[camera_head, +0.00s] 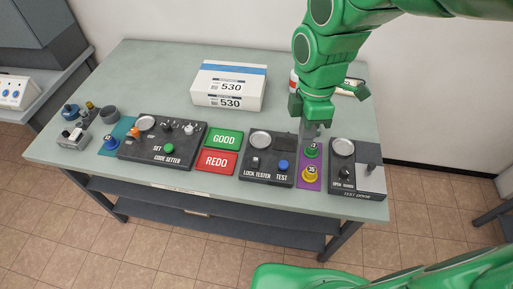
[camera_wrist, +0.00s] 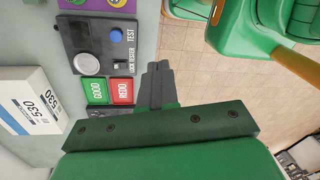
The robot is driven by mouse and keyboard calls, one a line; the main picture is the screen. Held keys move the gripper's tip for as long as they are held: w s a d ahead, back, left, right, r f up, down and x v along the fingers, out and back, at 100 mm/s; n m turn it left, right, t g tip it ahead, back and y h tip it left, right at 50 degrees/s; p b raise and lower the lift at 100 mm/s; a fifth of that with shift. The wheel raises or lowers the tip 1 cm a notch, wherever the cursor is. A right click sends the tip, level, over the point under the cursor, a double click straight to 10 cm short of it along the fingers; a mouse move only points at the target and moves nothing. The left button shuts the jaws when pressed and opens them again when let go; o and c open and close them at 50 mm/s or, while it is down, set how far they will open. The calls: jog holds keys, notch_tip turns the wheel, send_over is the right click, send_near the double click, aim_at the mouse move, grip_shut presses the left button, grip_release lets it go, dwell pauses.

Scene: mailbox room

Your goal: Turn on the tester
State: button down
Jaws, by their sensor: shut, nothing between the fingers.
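The lock tester (camera_head: 246,167) is a black box labelled "LOCK TESTER" and "TEST", right of the red card. It has a round silver dish (camera_head: 259,140), a blue button (camera_head: 282,166) and a small switch (camera_head: 256,162). In the wrist view the tester (camera_wrist: 75,40) appears turned, with its blue button (camera_wrist: 116,36), dish (camera_wrist: 87,64) and switch (camera_wrist: 120,66). My gripper (camera_head: 312,131) is shut and empty, near the far end of the purple mat, just right of the tester. Its closed grey fingers also show in the wrist view (camera_wrist: 156,68).
The purple mat (camera_head: 300,181) holds a green piece (camera_head: 311,150) and a yellow piece (camera_head: 310,174). Another black box (camera_head: 371,184) stands to the right. GOOD (camera_head: 224,138) and REDO (camera_head: 216,161) cards and the code setter (camera_head: 142,151) lie left. A white "530" box (camera_head: 229,86) stands behind.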

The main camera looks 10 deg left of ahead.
jog(key=w+a+f+n, duration=0.7)
jog(key=w+a+n, duration=0.2)
jog(key=a+n, duration=0.3)
jog(key=shift+a+f+n, duration=0.2)
jog(key=shift+a+n, duration=0.05)
jog(key=shift+n, duration=0.95)
jog(key=shift+s+f, duration=0.1)
send_over(256, 158)
jog(key=f, duration=1.1)
jog(key=shift+s+f, duration=0.2)
jog(key=shift+s, duration=0.05)
jog(key=shift+w+f, duration=0.2)
jog(key=shift+f, duration=0.35)
jog(key=shift+w+f, duration=0.15)
jog(key=shift+f, duration=0.35)
jog(key=shift+w+a+f+g, duration=0.1)
jog(key=shift+w+f+g, duration=0.25)
jog(key=shift+g, duration=0.25)
jog(key=shift+s+r, duration=0.1)
jog(key=shift+s, duration=0.1)
